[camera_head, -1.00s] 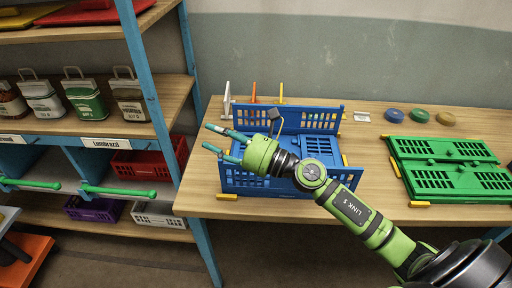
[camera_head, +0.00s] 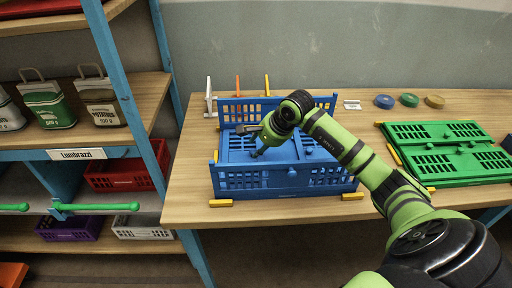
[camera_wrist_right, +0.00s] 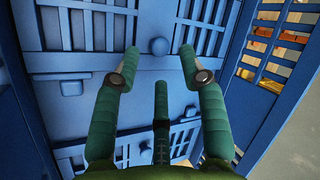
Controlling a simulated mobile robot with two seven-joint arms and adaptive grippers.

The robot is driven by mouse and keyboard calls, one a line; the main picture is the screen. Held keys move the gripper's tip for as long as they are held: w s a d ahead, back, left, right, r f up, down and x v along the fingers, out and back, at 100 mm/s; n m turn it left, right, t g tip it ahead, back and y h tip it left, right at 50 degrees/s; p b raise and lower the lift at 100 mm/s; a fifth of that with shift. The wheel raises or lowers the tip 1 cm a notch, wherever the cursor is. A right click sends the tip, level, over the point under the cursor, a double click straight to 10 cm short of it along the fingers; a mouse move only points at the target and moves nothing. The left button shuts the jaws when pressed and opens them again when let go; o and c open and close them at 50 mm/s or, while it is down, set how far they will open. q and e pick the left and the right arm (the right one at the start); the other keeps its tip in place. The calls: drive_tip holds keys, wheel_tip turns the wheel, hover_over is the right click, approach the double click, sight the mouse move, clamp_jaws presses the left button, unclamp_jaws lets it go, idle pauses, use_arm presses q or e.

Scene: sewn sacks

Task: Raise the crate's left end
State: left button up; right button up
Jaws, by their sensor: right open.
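The blue crate (camera_head: 290,180) stands on the wooden table, its long back and front walls upright. Its two end panels lie folded flat inside, and the left end panel (camera_head: 235,146) shows partly past my arm. My right gripper (camera_head: 250,141) is open and empty, low inside the crate over the left part. In the right wrist view its fingers (camera_wrist_right: 160,68) are spread over a blue panel with a round knob (camera_wrist_right: 159,46) just beyond the fingertips. I cannot tell whether they touch the panel. My left gripper is not in view.
Green folded crates (camera_head: 450,155) lie flat to the right. Blue, green and tan discs (camera_head: 409,100) sit at the back. Orange and yellow stops (camera_head: 220,203) lie around the blue crate. A blue-posted shelf (camera_head: 120,90) stands close on the left.

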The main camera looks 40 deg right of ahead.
sight(254, 151)
drive_tip(key=shift+x, duration=1.15)
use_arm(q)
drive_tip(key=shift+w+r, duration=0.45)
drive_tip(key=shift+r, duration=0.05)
use_arm(e)
drive_tip(key=shift+w+f, duration=0.2)
drive_tip(key=shift+f, duration=0.1)
clamp_jaws()
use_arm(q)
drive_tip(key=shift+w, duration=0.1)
